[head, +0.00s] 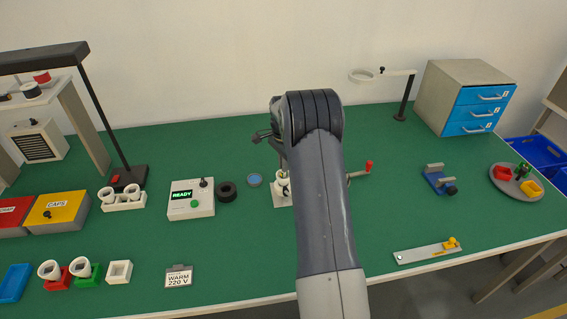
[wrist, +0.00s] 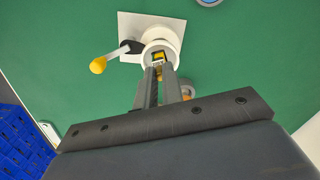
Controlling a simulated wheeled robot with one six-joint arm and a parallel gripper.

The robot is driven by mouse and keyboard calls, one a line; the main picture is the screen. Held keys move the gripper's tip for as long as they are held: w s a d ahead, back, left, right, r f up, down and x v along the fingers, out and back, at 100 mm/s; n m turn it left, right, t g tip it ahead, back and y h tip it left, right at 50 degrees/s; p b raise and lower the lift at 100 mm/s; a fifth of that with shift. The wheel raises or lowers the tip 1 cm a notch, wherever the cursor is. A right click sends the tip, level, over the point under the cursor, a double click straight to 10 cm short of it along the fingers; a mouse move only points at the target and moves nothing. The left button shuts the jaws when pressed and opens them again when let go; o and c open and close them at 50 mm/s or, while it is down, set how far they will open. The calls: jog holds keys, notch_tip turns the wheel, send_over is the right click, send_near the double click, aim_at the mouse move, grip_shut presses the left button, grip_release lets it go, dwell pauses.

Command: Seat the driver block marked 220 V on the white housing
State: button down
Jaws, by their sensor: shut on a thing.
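The white housing (wrist: 148,58) shows in the wrist view as a round white ring on a pale square base plate (wrist: 130,22). It also shows in the head view (head: 283,187), partly hidden behind my arm. My gripper (wrist: 160,72) is at the housing's opening, its fingers shut on a small dark and yellow block (wrist: 158,57), which I take to be the driver block. The block shows inside the ring's outline. I cannot read its marking or tell whether it touches the housing's seat. In the head view my arm hides the fingertips.
A lever with a yellow knob (wrist: 98,65) sticks out beside the housing. A card reading WARM 220 V (head: 178,278) lies at the front. A tester reading READY (head: 190,200) and a dark ring (head: 227,191) stand left of the housing.

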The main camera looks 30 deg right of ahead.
jog(key=shift+f+b, duration=0.5)
jog(key=shift+f, duration=0.3)
dwell(0.6)
dwell(0.4)
jog(key=c, duration=1.5)
grip_release()
jog(key=shift+r, duration=0.1)
notch_tip(320, 180, up, 11)
jog(key=shift+f+b, duration=0.2)
jog(key=shift+b, duration=0.5)
